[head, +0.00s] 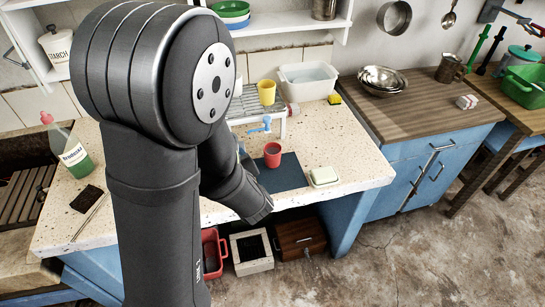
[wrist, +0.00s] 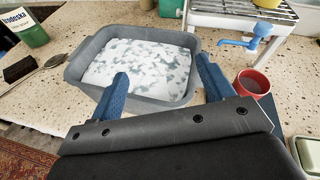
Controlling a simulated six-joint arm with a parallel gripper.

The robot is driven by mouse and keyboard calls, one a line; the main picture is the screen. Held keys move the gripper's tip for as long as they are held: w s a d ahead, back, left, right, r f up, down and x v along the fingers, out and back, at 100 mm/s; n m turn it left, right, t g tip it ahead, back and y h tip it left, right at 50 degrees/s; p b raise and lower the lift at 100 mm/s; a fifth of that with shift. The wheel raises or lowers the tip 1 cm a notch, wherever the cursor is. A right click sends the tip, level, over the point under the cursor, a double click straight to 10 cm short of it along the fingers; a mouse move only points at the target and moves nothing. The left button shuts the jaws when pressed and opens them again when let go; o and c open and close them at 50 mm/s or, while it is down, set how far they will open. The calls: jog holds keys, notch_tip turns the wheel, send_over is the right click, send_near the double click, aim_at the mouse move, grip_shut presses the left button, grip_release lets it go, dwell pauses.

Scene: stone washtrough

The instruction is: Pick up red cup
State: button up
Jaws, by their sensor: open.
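The red cup (head: 272,155) stands upright on a dark blue mat (head: 290,177) on the speckled stone counter. In the wrist view the red cup (wrist: 249,90) is to the right of my right finger, apart from it, with its opening facing up; the finger plate hides part of its base. My gripper (wrist: 163,80) is open, with two blue fingers and nothing held between them. The fingers point toward a grey basin (wrist: 85,91) of foamy water. In the head view my arm hides most of the gripper and the basin.
A white rack (wrist: 238,19) with a blue tap (wrist: 250,40) stands behind the cup. A yellow cup (head: 267,92) stands on the rack. A soap dish (head: 324,176) sits right of the mat. A bottle (head: 68,148) stands at left. The counter's right part is clear.

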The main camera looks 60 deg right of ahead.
aim_at(272, 160)
jog(key=s+d+f+m+g+h, duration=0.2)
jog(key=s+f+m+g, duration=0.15)
jog(key=s, duration=0.25)
jog(key=s+d+f+m+g+h, duration=0.1)
jog(key=s+f+m+g+h, duration=0.1)
jog(key=s+m, duration=0.3)
jog(key=shift+g, duration=0.35)
jog(key=x, duration=1.2)
jog(key=shift+s+d, duration=0.1)
jog(key=shift+s, duration=0.15)
jog(key=shift+x, duration=2.75)
jog(key=shift+s+f, duration=0.1)
jog(key=shift+s, duration=0.05)
jog(key=shift+c, duration=0.2)
jog(key=c, duration=1.2)
